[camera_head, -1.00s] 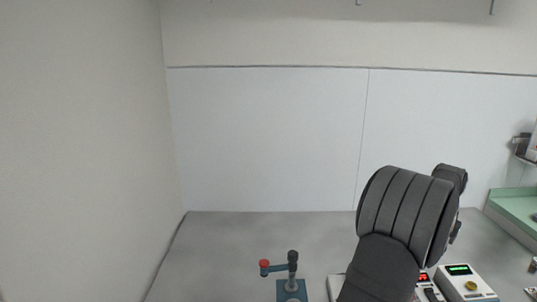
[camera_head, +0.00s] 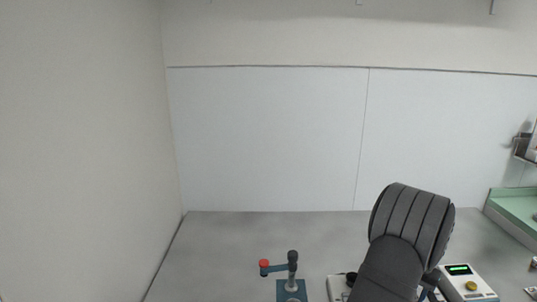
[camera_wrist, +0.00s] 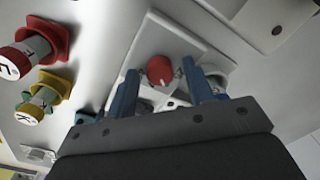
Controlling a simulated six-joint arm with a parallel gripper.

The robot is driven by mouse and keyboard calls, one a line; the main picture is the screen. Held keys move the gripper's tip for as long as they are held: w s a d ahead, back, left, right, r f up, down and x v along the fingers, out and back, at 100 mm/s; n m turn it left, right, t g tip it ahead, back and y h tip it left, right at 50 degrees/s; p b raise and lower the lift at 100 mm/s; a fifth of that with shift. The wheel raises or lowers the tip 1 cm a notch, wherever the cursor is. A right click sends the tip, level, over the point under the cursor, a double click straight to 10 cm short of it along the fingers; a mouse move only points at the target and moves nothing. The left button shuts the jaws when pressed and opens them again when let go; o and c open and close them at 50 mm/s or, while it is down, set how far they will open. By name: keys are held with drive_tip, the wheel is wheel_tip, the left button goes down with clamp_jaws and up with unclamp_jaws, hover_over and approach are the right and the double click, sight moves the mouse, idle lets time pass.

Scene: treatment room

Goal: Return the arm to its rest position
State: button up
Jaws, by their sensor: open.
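In the wrist view my gripper (camera_wrist: 162,75) is open, with its two blue fingers apart. A red knob (camera_wrist: 160,70) on a white device shows in the gap between the fingers, beyond them, and nothing is visibly held. In the head view my dark ribbed arm fills the lower right, and my gripper cannot be made out there.
A teal stand (camera_head: 291,286) with a red-ended side arm is left of my arm. A white instrument (camera_head: 467,285) with a green display is right of it. The wrist view shows red (camera_wrist: 35,45) and yellow (camera_wrist: 42,95) lettered containers at left.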

drive_tip(key=n, duration=0.7)
drive_tip(key=shift+r, duration=0.1)
wheel_tip(320, 180, up, 10)
idle(0.3)
drive_tip(key=shift+d, duration=0.1)
drive_tip(key=o, duration=1.1)
drive_tip(key=shift+o, duration=0.2)
drive_tip(key=s+d+r+m+t+h, duration=0.25)
drive_tip(key=s+r+t, duration=0.25)
drive_tip(key=s+r, duration=0.6)
drive_tip(key=s+x, duration=0.1)
drive_tip(key=x, duration=0.9)
drive_tip(key=shift+f, duration=0.45)
drive_tip(key=v, duration=1)
drive_tip(key=shift+s+a, duration=0.1)
